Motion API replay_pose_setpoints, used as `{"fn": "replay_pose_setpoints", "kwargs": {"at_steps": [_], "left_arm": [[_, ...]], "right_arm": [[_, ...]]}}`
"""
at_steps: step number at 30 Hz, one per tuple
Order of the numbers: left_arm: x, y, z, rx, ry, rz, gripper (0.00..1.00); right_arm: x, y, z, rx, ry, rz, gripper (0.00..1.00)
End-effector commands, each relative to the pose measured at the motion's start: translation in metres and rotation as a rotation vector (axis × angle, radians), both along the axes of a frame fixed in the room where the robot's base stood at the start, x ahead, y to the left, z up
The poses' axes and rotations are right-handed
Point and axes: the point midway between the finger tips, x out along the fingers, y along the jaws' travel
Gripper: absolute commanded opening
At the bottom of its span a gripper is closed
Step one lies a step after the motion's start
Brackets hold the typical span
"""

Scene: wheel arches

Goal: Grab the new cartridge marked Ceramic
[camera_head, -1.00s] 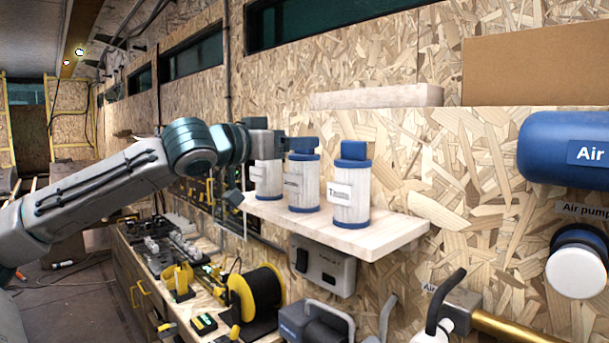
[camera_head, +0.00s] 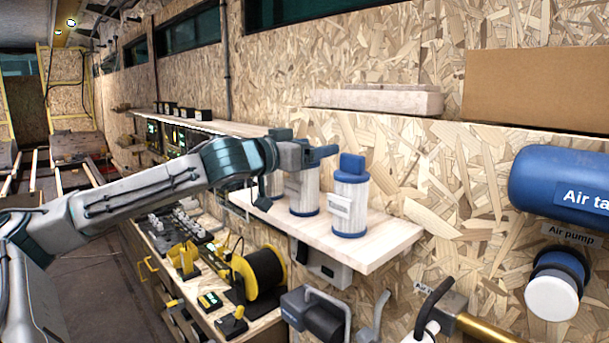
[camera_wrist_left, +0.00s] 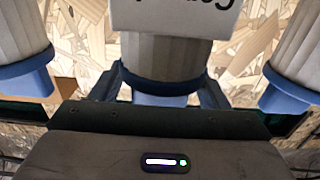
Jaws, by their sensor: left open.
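White pleated cartridges with blue ends stand upright on a wooden shelf (camera_head: 385,240). The right one (camera_head: 350,205) is in full view; its label is too small to read. The middle one (camera_head: 305,198) is partly hidden behind my left gripper (camera_head: 294,176), as is the left one. My left gripper is open. In the left wrist view its fingers (camera_wrist_left: 160,92) lie on either side of the blue end of a cartridge (camera_wrist_left: 165,55). That cartridge's white label is upside down and cut off; it seems to start with C. My right gripper is out of view.
Another cartridge stands at each side in the left wrist view, at left (camera_wrist_left: 22,50) and right (camera_wrist_left: 295,60). A blue air tank (camera_head: 560,180) and air pump (camera_head: 555,285) are at right. Below is a bench with a yellow-and-black reel (camera_head: 262,272).

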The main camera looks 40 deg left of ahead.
Motion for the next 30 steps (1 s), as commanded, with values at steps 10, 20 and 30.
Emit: {"fn": "replay_pose_setpoints", "kwargs": {"at_steps": [10,20,30], "left_arm": [[0.000,0.000,-0.001,0.000,0.000,0.000,0.42],[0.000,0.000,0.000,0.001,0.000,0.000,0.04],[0.000,0.000,0.011,0.001,0.000,0.001,0.04]], "right_arm": [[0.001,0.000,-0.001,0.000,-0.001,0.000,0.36],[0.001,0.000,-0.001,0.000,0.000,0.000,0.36],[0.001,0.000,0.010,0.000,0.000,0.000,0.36]]}}
